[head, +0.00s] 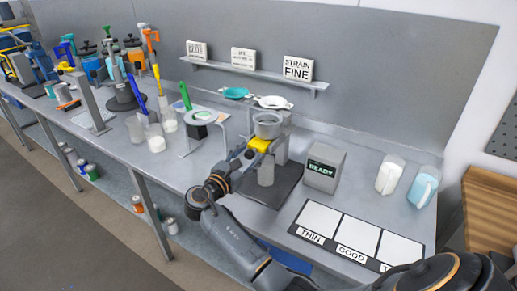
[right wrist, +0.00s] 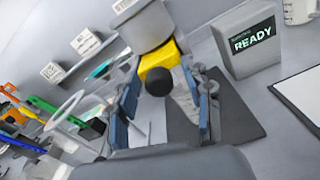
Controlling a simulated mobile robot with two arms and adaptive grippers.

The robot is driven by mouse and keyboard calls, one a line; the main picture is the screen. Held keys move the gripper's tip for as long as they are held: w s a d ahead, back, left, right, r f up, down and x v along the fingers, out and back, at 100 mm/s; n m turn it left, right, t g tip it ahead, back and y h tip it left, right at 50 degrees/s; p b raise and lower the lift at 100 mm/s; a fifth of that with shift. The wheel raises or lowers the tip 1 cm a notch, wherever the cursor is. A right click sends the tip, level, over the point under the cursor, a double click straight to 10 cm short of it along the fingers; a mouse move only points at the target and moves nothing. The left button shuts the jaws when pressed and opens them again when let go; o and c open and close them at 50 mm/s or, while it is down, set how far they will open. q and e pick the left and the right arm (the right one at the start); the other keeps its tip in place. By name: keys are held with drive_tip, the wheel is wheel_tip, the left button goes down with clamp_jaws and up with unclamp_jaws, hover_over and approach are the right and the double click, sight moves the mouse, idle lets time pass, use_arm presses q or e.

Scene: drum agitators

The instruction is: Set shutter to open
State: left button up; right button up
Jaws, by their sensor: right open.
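The flow-cup stand is at the middle of the bench, with a grey cup (head: 268,121) on top and a dark base plate (head: 284,192). A yellow shutter part (head: 260,145) sits just under the cup. In the right wrist view the yellow shutter (right wrist: 158,58) has a round black knob (right wrist: 158,82) facing me. My right gripper (head: 247,154) is open, with its fingers on either side of the knob in the wrist view (right wrist: 164,82); I cannot tell whether they touch it. A clear container (head: 266,172) stands below the shutter. My left gripper is not in view.
A grey box (head: 324,172) reading READY stands right of the stand. Two jugs (head: 389,176) are further right, behind the THIN and GOOD board (head: 350,250). A ring stand (head: 200,118) with a green-handled tool is at left. A shelf with signs (head: 250,72) is behind.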

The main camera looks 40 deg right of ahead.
drive_tip(key=shift+w+d, duration=0.1)
drive_tip(key=shift+a+r, duration=0.15)
drive_tip(key=shift+a, duration=0.05)
clamp_jaws()
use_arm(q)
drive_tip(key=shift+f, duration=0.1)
